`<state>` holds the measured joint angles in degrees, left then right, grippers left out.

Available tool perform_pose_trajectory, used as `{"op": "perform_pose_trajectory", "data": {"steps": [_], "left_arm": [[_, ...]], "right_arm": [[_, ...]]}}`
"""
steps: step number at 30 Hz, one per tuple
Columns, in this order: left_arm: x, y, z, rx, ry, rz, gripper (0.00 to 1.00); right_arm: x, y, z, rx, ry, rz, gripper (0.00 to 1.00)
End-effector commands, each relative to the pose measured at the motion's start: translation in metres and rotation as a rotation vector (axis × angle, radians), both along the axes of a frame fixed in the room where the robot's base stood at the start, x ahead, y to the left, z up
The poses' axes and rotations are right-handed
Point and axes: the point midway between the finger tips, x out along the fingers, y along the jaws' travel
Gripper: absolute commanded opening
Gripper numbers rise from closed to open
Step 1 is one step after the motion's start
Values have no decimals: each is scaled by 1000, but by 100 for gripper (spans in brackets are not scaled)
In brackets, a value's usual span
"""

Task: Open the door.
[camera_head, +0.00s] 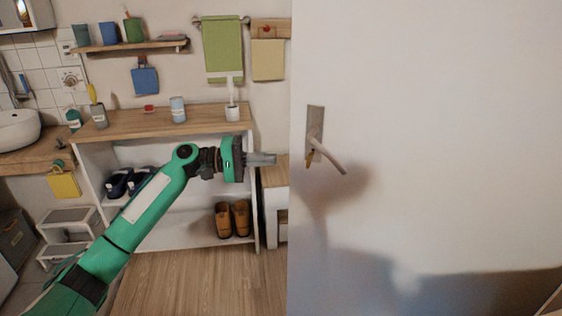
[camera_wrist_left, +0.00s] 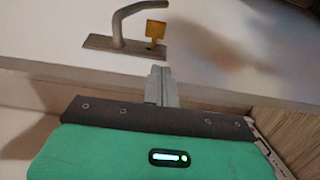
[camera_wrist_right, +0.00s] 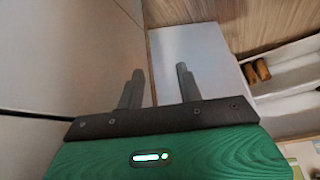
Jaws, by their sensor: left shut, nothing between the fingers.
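The white door (camera_head: 430,130) fills the right half of the head view. Its metal lever handle (camera_head: 330,156) slants down to the right from an upright plate (camera_head: 315,118). A yellow key tag (camera_head: 309,158) hangs below the lever. My left gripper (camera_head: 268,159) is shut and empty, left of the door's edge and apart from the handle. The left wrist view shows the handle (camera_wrist_left: 122,22) and yellow tag (camera_wrist_left: 155,30) beyond the shut fingers (camera_wrist_left: 160,75). My right gripper (camera_wrist_right: 160,80) is open and empty in the right wrist view; the head view does not show it.
A white shelf unit with a wooden top (camera_head: 160,120) stands behind my left arm. It holds cups, dark shoes (camera_head: 118,183) and brown boots (camera_head: 232,218). Wooden floor (camera_head: 190,280) lies clear before the shelf.

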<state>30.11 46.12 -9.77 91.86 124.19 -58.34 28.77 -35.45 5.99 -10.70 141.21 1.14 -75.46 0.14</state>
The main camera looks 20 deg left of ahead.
Motion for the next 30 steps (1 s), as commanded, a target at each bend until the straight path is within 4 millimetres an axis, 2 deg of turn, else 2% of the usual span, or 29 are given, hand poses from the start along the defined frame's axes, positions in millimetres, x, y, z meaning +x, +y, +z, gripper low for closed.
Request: {"op": "perform_pose_trajectory", "data": {"steps": [9, 15, 30], "left_arm": [[25, -53, 1, 1, -3, -3, 0], [36, -74, 0, 3, -2, -1, 0], [38, -81, 0, 4, -1, 1, 0]], "right_arm": [[-4, -5, 3, -14, 32, -8, 36], [-6, -7, 3, -20, 45, -11, 36], [-7, -8, 5, -22, 51, -12, 36]]}}
